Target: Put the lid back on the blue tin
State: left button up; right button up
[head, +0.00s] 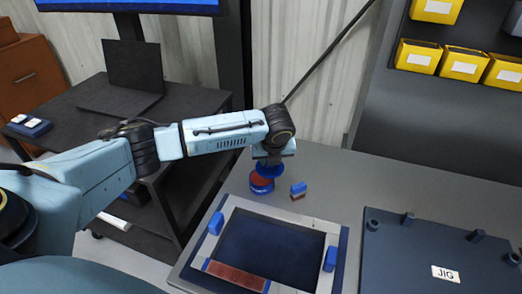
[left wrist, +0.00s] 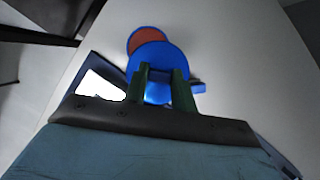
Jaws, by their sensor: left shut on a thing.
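The blue tin (head: 261,186) stands on the grey bench below my left gripper, and its reddish-brown inside shows. In the left wrist view the tin (left wrist: 146,39) is partly covered by the round blue lid (left wrist: 168,58). My left gripper (head: 272,161) is shut on the lid, with its green fingers on either side of the lid's blue knob in the left wrist view. The lid (head: 268,170) is held above the tin and off to one side of its centre. The exact gap between them is hard to tell. My right gripper is not in view.
A small blue and red block (head: 298,189) stands just right of the tin. A light frame (head: 285,222) with blue handles lies in front. A dark plate marked JIG (head: 410,255) lies at the right. Yellow bins (head: 464,65) hang at the upper right.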

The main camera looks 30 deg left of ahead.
aim_at(260, 164)
pick_arm(q)
jog(key=a+m, duration=0.1)
jog(key=a+m+h, duration=0.1)
jog(key=m, duration=0.1)
jog(key=w+a+m, duration=0.1)
jog(key=shift+a+f+m+t+h+p, duration=0.2)
jog(key=shift+a+m+t+h+p, duration=0.1)
jog(key=shift+t+p, duration=0.1)
jog(key=shift+a+f+m, duration=0.1)
jog(key=shift+a+m, duration=0.05)
jog(key=shift+m, duration=0.15)
notch_tip(260, 164, down, 4)
jog(key=b, duration=0.5)
jog(key=shift+f, duration=0.1)
jog(key=shift+f+b, duration=0.5)
jog(key=shift+f, duration=0.55)
jog(key=shift+r+p, duration=0.1)
jog(key=shift+p, duration=0.75)
jog(key=shift+f+p, duration=0.2)
jog(key=shift+p, duration=0.55)
dwell(0.9)
jog(key=o, duration=1.6)
